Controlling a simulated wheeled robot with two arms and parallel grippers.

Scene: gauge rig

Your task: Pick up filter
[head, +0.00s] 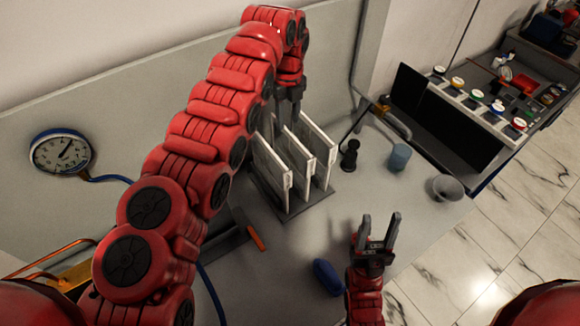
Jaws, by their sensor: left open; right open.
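Several white flat panels, which look like the filters (322,150), stand upright side by side in a dark rack (310,203) on the grey bench. My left arm reaches across from the lower left, and my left gripper (286,117) points down at the top back of the panels. Its fingers are open, and part of the panels is hidden behind the arm and fingers. I cannot tell whether a panel edge lies between the fingers. My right gripper (378,228) is open and empty, pointing up over the bench's front right, apart from the rack.
A round gauge (61,152) with a blue hose is at the left. A blue object (327,277), black piece (350,154), blue cup (399,157) and grey funnel (447,187) are on the bench. An orange-handled tool (256,238) lies left of the rack. Coloured jars (475,95) stand far right.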

